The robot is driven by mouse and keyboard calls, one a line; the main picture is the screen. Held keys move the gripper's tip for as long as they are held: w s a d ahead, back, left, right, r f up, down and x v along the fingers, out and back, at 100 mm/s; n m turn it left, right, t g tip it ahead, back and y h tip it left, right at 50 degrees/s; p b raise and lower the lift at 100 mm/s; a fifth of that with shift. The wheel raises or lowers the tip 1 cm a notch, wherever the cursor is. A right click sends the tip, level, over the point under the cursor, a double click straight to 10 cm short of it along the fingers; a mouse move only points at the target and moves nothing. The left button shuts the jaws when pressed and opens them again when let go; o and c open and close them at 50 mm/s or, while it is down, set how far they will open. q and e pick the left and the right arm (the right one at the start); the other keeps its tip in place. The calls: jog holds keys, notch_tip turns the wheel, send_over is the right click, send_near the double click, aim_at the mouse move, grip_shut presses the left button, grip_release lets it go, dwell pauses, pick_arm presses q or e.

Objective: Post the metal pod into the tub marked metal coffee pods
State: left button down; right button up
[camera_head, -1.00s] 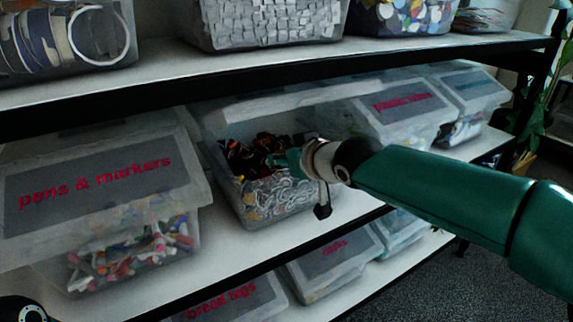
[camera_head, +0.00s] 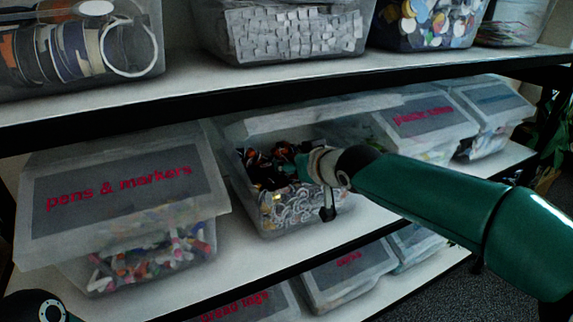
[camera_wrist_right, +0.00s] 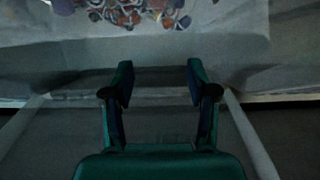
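A clear tub (camera_head: 262,221) stands open on the middle shelf, its lid raised. It holds dark, reddish and silvery small items, and a gold glint shows through its front wall. No label is readable on it. My right gripper (camera_head: 302,167) reaches over this tub's front right rim, its tips partly hidden. In the right wrist view my right gripper (camera_wrist_right: 160,82) has its fingers apart with nothing between them, with a clear tub of small pieces beyond. I cannot pick out a single metal pod.
A closed tub marked pens & markers (camera_head: 125,190) stands at left. A tub with a red label (camera_head: 424,118) stands at right. The upper shelf (camera_head: 190,92) runs close above. Lower tubs, one marked bread tags (camera_head: 243,303), sit below.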

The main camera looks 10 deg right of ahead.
jog(key=v, duration=1.2)
jog(key=shift+f, duration=0.15)
